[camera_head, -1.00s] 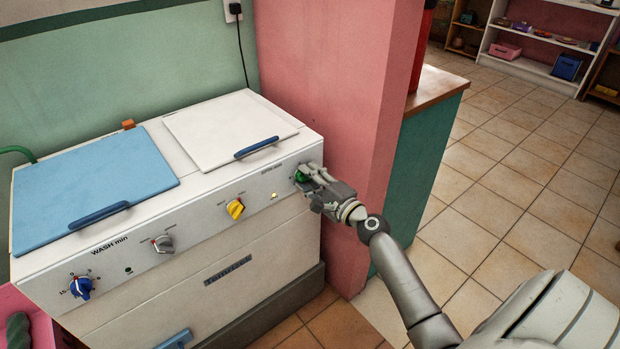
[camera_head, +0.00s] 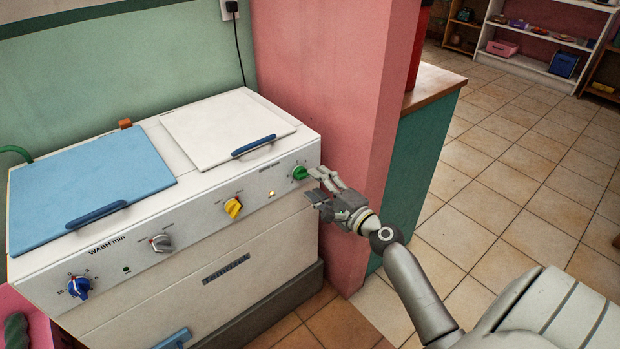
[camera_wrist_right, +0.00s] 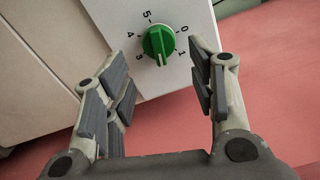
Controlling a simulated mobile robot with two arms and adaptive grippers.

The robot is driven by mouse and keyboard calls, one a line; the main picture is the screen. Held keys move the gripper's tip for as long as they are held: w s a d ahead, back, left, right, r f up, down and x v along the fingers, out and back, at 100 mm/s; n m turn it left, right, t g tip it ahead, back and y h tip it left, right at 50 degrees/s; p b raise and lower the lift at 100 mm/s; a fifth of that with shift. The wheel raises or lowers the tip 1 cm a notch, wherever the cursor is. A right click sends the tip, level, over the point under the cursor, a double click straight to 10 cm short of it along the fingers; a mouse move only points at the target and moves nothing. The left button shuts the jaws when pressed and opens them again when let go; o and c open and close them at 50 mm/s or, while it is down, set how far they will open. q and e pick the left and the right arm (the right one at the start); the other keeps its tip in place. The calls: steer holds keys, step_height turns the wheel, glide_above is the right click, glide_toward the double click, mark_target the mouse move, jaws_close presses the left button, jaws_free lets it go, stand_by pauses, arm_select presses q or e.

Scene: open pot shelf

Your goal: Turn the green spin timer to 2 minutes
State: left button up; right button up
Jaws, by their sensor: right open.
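The green spin timer knob (camera_head: 300,173) is at the right end of the white machine's front panel. In the right wrist view the green knob (camera_wrist_right: 159,43) shows with the numbers 0, 1, 3, 4 and 5 around it. Its raised ridge runs nearly up and down there, and the lower end, with a pale line, lies between the 1 and the 3; no 2 is legible. My right gripper (camera_head: 314,184) is open and empty just to the right of the knob, apart from it. In the wrist view its fingers (camera_wrist_right: 160,88) stand either side, short of the knob. My left gripper is out of view.
The panel also carries a yellow knob (camera_head: 233,207), a grey knob (camera_head: 160,243) and a blue wash knob (camera_head: 79,287). A pink wall (camera_head: 325,90) stands close behind and right of the machine. Tiled floor (camera_head: 490,190) is open to the right.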

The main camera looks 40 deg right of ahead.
steer(key=s, duration=0.7)
steer(key=shift+s+d, duration=0.3)
steer(key=shift+s, duration=0.1)
